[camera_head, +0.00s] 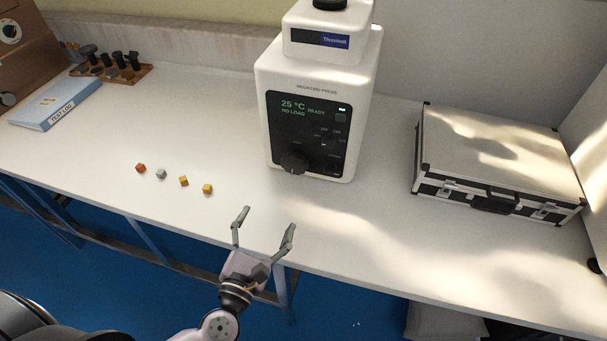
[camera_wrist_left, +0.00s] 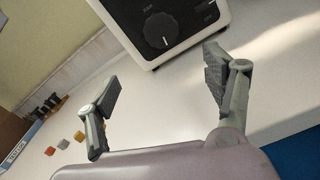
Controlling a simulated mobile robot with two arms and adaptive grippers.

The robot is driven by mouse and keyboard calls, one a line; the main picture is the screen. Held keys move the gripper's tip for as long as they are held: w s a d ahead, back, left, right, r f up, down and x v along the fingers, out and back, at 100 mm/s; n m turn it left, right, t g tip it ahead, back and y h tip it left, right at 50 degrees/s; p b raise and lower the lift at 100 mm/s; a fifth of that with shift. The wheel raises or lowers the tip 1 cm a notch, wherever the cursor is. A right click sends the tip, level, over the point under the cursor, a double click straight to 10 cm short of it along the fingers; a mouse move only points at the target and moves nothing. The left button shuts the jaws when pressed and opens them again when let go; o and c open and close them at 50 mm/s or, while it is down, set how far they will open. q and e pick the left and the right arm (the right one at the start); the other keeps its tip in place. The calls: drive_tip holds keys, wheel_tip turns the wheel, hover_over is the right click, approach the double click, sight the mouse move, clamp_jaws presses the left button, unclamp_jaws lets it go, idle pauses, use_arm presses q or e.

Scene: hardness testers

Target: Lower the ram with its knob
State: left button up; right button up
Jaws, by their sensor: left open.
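The mounting press (camera_head: 312,90) stands upright on the bench, white with a black front panel. Its display reads 25 °C, READY and NO LOAD. A large black round knob (camera_head: 293,162) sits low on the panel's left, and a smaller dial (camera_head: 329,141) is at upper right of it. The large knob also shows in the left wrist view (camera_wrist_left: 160,30), beyond the fingers and between them. A black cap (camera_head: 330,3) on top of the press is cut by the frame edge. My left gripper (camera_head: 264,226) is open and empty, in front of the press and apart from it. My right gripper is not in view.
Several small cubes (camera_head: 183,181) lie on the bench left of the press. A silver case (camera_head: 495,160) stands at right. A blue test log (camera_head: 56,103) and a wooden rack (camera_head: 110,70) of dark tools are at far left. The bench before the press is clear.

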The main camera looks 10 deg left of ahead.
use_arm(q)
drive_tip(key=p, duration=0.1)
approach(293, 167)
drive_tip(key=w+p, duration=0.1)
drive_tip(key=w, duration=0.8)
drive_tip(key=shift+d, duration=0.1)
drive_tip(key=shift+w, duration=0.35)
drive_tip(key=shift+w+p, duration=0.3)
drive_tip(key=shift+c, duration=0.4)
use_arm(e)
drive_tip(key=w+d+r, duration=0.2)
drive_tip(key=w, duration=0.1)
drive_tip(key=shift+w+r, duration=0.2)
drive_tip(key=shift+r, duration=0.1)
use_arm(q)
drive_tip(key=c, duration=1.1)
